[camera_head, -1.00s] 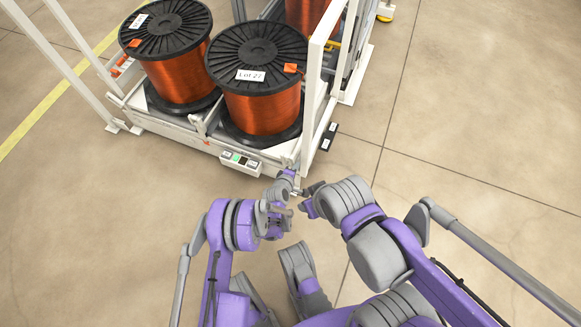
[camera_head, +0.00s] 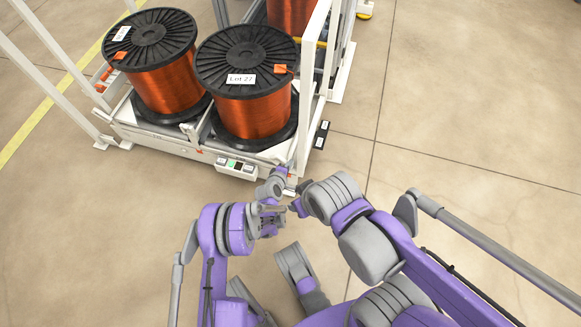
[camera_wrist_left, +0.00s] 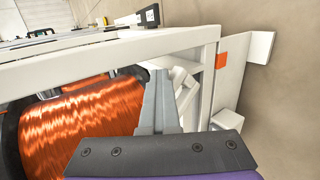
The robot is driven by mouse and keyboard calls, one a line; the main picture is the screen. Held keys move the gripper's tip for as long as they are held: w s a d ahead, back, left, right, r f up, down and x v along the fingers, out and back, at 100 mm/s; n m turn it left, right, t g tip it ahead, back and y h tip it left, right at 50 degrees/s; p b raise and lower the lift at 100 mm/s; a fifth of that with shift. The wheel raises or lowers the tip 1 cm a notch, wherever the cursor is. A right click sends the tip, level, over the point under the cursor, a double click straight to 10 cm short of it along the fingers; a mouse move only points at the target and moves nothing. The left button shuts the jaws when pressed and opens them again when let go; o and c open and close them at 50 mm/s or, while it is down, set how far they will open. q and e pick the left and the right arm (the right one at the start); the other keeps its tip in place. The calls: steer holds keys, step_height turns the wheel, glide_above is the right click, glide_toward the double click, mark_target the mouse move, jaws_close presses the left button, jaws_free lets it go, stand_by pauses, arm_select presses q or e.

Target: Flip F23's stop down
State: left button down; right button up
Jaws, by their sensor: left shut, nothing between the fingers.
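A white-framed cart (camera_head: 175,147) carries copper-wire spools with black flanges; one spool (camera_head: 247,100) bears a "Lot 27" label. No label reading F23 is legible, and I cannot tell which part is its stop. A small orange part (camera_head: 200,152) sits on the cart's front rail; an orange piece (camera_wrist_left: 221,50) shows on a white post in the left wrist view. My left gripper (camera_head: 287,178) is at the cart's near right corner. In the left wrist view its fingers (camera_wrist_left: 163,85) are together and empty, beside a copper winding (camera_wrist_left: 75,130). My right gripper (camera_head: 297,207) is close by, its fingers unclear.
A small control box (camera_head: 236,167) with a green patch is on the cart's front. Open concrete floor spreads to the right and in front.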

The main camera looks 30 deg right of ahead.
arm_select(q)
steer(key=shift+t+y, duration=0.3)
steer(key=w+a, duration=0.3)
steer(key=shift+w+a+f, duration=0.3)
steer(key=shift+f, duration=0.05)
steer(key=p, duration=0.2)
glide_toward(277, 163)
steer(key=s+d+f, duration=0.2)
steer(key=shift+w+a+r, duration=0.1)
steer(key=shift+w+r, duration=0.05)
arm_select(e)
steer(key=shift+w+r, duration=0.25)
steer(key=shift+r, duration=0.25)
steer(key=shift+d, duration=0.1)
